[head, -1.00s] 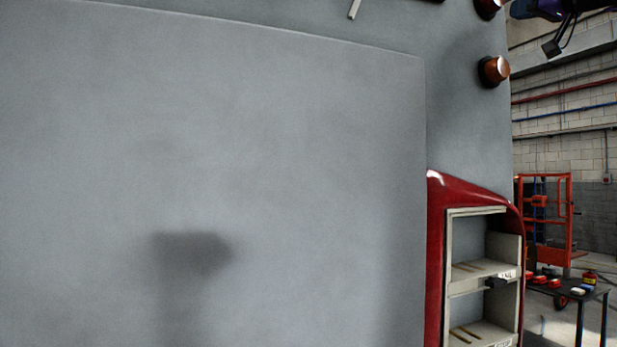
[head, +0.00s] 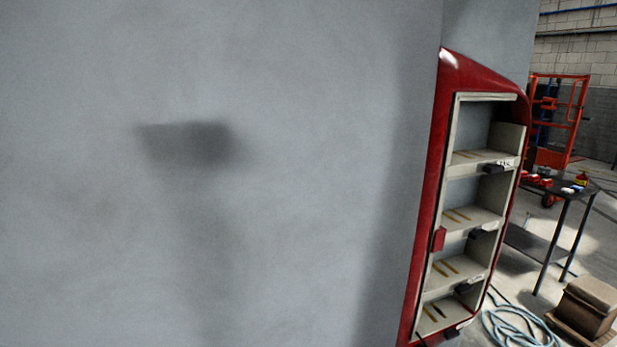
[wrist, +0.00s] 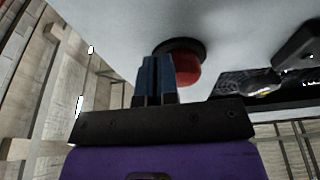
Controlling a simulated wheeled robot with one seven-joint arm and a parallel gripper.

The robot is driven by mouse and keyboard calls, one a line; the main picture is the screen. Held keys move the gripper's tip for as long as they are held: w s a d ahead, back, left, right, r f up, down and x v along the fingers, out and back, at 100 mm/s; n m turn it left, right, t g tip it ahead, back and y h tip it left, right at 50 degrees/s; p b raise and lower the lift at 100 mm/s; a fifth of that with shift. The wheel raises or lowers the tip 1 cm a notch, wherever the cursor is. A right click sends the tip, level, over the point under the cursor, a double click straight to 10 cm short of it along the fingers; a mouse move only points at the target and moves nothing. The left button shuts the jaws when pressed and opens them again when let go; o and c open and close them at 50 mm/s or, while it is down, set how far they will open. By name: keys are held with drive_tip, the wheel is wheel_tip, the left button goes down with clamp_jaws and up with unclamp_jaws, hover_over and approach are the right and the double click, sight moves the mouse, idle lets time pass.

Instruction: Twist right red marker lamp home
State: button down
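The red marker lamp (wrist: 187,68) shows in the wrist view, seated in a round black base (wrist: 182,46) on the pale grey panel (wrist: 120,20). My gripper (wrist: 157,60) has its blue fingers side by side with almost no gap, so it looks shut. The fingers are at the lamp's left and overlap its left edge in the picture. Nothing shows between them; whether they touch the lamp I cannot tell. The head view shows neither the gripper nor the lamp.
In the head view a red-framed rack (head: 424,228) with several compartments stands at the right edge of the grey panel (head: 290,210). A dark table (head: 548,189) with small red and white items, an orange trolley (head: 553,118), a blue hose (head: 512,328) and a brown box (head: 587,306) lie beyond.

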drive_tip(key=shift+a, duration=0.45)
drive_tip(key=shift+s+a+f, duration=0.1)
drive_tip(key=shift+s+a, duration=0.05)
drive_tip(key=shift+a, duration=0.2)
drive_tip(key=shift+a+f, duration=0.1)
drive_tip(key=shift+a, duration=0.15)
drive_tip(key=shift+s+a, duration=0.15)
drive_tip(key=shift+a, duration=0.15)
drive_tip(key=shift+s+a, duration=0.1)
drive_tip(key=shift+a, duration=0.1)
drive_tip(key=shift+s+a+r, duration=0.2)
drive_tip(key=shift+a+r, duration=0.15)
drive_tip(key=shift+f, duration=0.1)
